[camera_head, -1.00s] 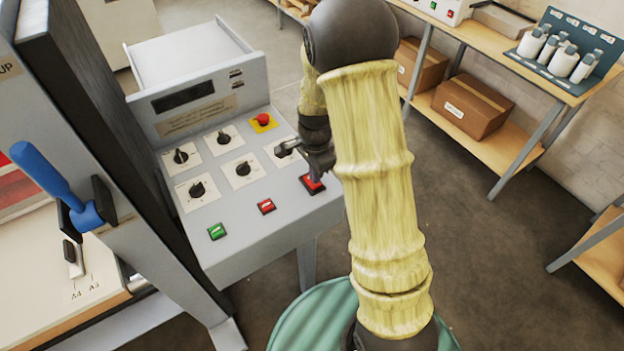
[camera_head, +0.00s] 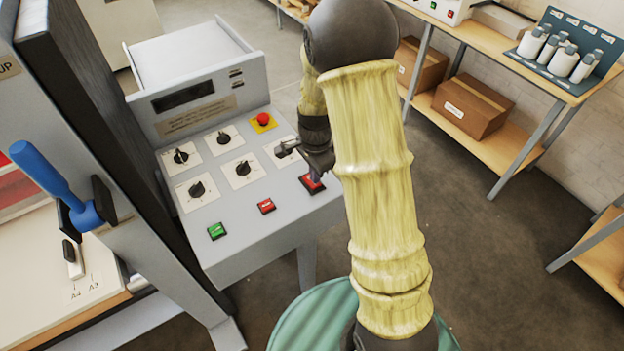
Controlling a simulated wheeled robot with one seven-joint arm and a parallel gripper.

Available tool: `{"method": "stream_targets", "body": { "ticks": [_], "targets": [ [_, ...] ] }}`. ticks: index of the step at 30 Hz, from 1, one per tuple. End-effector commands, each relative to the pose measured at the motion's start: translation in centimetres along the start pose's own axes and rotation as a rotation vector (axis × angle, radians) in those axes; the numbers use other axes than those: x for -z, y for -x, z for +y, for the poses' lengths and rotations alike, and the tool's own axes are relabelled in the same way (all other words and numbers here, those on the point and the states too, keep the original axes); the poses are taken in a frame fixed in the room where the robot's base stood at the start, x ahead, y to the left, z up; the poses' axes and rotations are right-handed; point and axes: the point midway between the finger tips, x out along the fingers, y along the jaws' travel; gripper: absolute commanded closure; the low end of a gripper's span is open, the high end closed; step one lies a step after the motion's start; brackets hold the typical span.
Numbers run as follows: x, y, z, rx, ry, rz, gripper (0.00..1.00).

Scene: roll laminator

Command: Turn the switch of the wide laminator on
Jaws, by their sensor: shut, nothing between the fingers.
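The laminator's grey control panel (camera_head: 238,207) slopes at the left centre. A red switch in a dark frame (camera_head: 315,187) sits at its right corner. My gripper (camera_head: 310,178) is shut and empty, pointing down with its tips at this switch. The tips cover part of the switch, and I cannot tell whether they press it or which way it is set. A smaller red button (camera_head: 266,206) and a green button (camera_head: 216,231) lie along the panel's front edge. I see no label naming this machine as the wide one.
Several black knobs (camera_head: 197,189) and a red emergency stop on yellow (camera_head: 263,120) share the panel. A dark display (camera_head: 183,95) stands behind them. A blue-handled lever (camera_head: 55,185) is at the left. A wooden shelf (camera_head: 500,155) with boxes stands right; floor between is clear.

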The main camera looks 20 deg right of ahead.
Motion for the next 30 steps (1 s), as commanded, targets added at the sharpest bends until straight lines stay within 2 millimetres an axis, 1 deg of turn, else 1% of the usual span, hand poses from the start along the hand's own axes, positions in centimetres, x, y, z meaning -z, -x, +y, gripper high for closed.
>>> {"method": "stream_targets", "body": {
  "ticks": [30],
  "targets": [
    [0.0, -1.3, 0.0, 0.000, 0.000, 0.000, 1.00]
  ]
}}
